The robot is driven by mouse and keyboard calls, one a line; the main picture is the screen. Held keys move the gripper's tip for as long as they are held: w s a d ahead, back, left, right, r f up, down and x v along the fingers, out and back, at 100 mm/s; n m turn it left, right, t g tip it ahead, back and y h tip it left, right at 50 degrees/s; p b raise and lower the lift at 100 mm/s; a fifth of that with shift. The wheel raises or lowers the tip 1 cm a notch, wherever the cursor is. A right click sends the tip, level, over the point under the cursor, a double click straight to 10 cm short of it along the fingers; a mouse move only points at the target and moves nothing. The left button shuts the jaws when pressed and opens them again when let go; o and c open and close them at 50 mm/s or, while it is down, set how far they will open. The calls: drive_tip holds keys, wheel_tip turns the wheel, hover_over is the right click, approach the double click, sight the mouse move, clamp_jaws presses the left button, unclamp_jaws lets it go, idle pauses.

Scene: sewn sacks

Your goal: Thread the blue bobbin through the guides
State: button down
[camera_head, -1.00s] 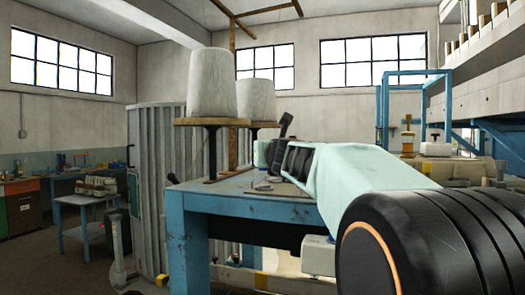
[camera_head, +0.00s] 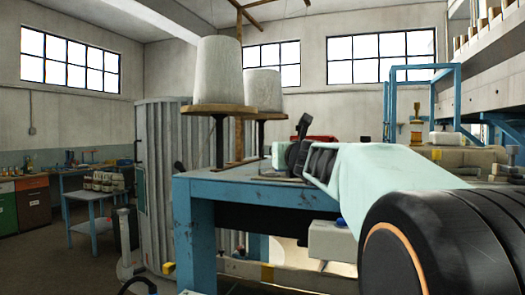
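I cannot make out a blue bobbin or thread guides in the head view. Two large white thread cones, a nearer one (camera_head: 219,72) and a farther one (camera_head: 262,90), stand upright on round wooden discs above the blue-framed table (camera_head: 250,192). My pale green and black arm reaches in from the lower right. My gripper (camera_head: 300,143), the dark end of the arm, is seen over the tabletop, to the right of the cones. Its fingers are small and partly hidden, so I cannot tell their opening or whether anything is held.
A red object (camera_head: 320,138) lies behind my gripper. A white box (camera_head: 331,243) hangs at the table's right front. A yellow spool (camera_head: 416,132) stands at the back right near a blue frame.

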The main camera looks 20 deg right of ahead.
drive_tip(key=shift+s+d+p, duration=0.7)
drive_tip(key=shift+s+d, duration=1.1)
drive_tip(key=shift+d, duration=0.55)
drive_tip(key=shift+s+d+p, duration=0.7)
drive_tip(key=shift+s+d, duration=1.05)
drive_tip(key=shift+d, duration=0.65)
drive_tip(key=shift+s+d+p, duration=0.7)
drive_tip(key=shift+s+d, duration=1.1)
drive_tip(key=shift+d, duration=0.55)
drive_tip(key=shift+s+d+p, duration=0.35)
drive_tip(key=shift+s+d, duration=1.15)
drive_tip(key=shift+d, duration=0.5)
drive_tip(key=shift+s+d+p, duration=0.4)
drive_tip(key=shift+s+d, duration=1.15)
drive_tip(key=shift+d, duration=0.45)
drive_tip(key=shift+s+d+p, duration=0.35)
drive_tip(key=shift+s+d, duration=1.15)
drive_tip(key=shift+d, duration=0.5)
drive_tip(key=shift+f+b, duration=0.5)
drive_tip(key=shift+f, duration=0.05)
drive_tip(key=c, duration=1.7)
unclamp_jaws()
drive_tip(key=shift+c, duration=0.2)
drive_tip(key=s+a, duration=0.1)
drive_tip(key=s, duration=1.1)
drive_tip(key=shift+a, duration=0.3)
